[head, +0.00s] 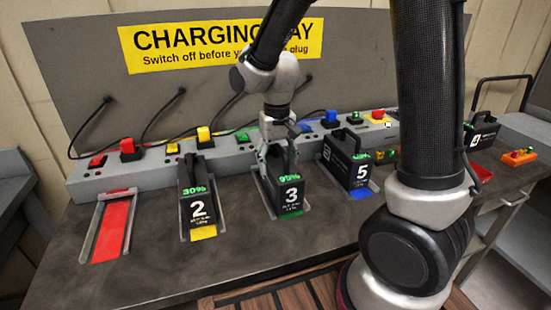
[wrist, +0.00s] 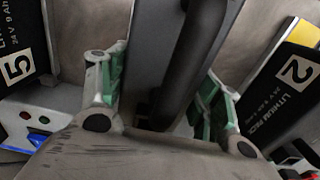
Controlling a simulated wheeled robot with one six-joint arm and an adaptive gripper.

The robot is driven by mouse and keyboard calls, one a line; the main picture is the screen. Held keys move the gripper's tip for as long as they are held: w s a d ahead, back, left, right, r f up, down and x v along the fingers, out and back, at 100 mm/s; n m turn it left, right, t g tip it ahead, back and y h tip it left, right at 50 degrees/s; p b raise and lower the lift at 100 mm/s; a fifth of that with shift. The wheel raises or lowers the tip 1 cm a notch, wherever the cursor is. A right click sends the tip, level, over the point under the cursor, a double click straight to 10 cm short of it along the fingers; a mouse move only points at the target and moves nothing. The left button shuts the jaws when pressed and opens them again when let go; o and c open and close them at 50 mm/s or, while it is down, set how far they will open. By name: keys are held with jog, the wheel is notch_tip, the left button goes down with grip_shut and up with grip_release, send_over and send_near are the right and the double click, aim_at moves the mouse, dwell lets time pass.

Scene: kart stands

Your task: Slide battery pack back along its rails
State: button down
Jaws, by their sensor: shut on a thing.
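Battery pack 3 (head: 291,196), black with a green 95% readout, sits in the rails of the green bay (head: 292,214) on the bench. Its front end faces me, and a strip of green shows before it. My gripper (head: 275,158) comes down from above and is shut on the pack's dark handle, near its rear. In the wrist view the handle (wrist: 180,70) runs between the two green-padded fingers of my gripper (wrist: 160,82). The contact between pack and charger strip (head: 240,153) is hidden by my gripper and the pack.
Pack 2 (head: 199,208) stands left in the yellow bay, and pack 5 (head: 358,170) stands right in the blue bay, both close by. The red bay (head: 110,231) is empty. Pack 4 (head: 483,130) stands farther right, beyond my arm. Coloured plugs and cables line the charger strip.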

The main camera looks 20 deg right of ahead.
jog(key=shift+s, duration=1)
jog(key=shift+c, duration=1.2)
grip_release()
notch_tip(320, 180, up, 12)
jog(key=shift+f, duration=0.1)
